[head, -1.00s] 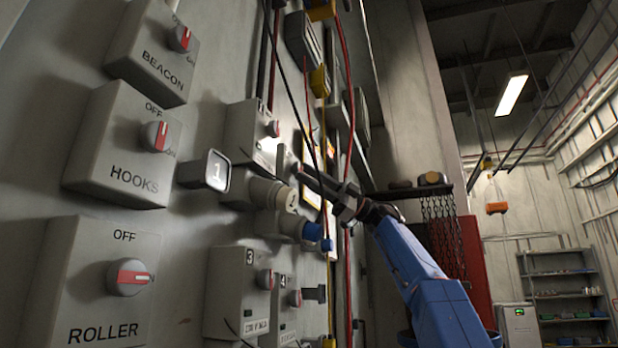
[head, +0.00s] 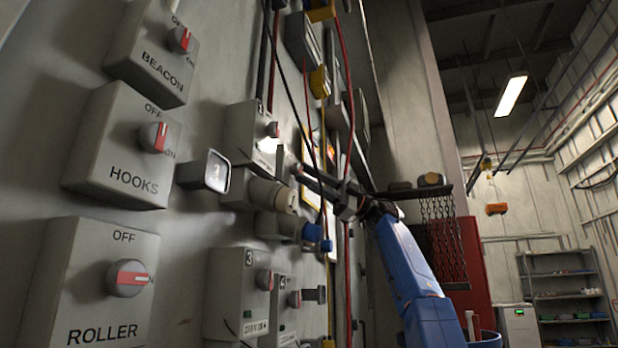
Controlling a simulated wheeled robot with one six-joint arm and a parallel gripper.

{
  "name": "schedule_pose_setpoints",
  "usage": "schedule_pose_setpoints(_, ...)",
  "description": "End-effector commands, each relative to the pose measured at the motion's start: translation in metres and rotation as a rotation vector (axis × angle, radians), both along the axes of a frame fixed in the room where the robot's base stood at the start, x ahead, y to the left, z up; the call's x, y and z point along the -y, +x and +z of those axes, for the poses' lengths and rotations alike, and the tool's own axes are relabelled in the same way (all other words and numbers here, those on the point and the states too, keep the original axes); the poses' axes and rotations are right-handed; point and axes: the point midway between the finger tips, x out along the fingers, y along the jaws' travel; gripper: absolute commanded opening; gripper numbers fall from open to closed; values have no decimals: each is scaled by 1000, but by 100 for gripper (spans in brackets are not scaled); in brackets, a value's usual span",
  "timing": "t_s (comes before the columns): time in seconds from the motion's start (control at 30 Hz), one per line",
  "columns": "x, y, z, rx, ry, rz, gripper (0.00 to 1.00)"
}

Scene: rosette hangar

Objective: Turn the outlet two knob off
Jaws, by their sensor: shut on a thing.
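My gripper (head: 299,172) reaches in from the right along the wall. Its dark fingers meet the panel beside the upper outlet boxes, behind hanging cables. The fingers are shut on what appears to be the outlet two knob, which they and the cables hide; its pointer cannot be read. The near upper outlet box (head: 240,128) has a small red-marked knob (head: 272,129) and a bright patch on its front. Below, a box marked 3 (head: 236,283) and one marked 4 (head: 285,325) carry similar knobs.
BEACON (head: 150,55), HOOKS (head: 115,140) and ROLLER (head: 85,270) switch boxes fill the near wall. Plugs (head: 290,228) jut out below my gripper. Red and black cables (head: 345,80) hang around it. A chain rack (head: 440,225) stands beyond my arm.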

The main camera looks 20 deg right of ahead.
Motion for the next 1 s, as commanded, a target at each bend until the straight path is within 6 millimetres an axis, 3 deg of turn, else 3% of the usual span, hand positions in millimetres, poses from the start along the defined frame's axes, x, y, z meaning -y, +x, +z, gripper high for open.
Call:
schedule_pose_setpoints(0.33, -1, -1, -1, 2, -4, 2, 10)
schedule_pose_setpoints(0.37, 0, -1, -1, 2, -4, 2, 37)
schedule_pose_setpoints(0.43, -1, -1, -1, 2, -3, 2, 51)
schedule_pose_setpoints(0.77, 1, 0, -1, 1, -2, 0, 51)
schedule_pose_setpoints(1.0, 27, 1, -11, -1, 0, -3, 51)
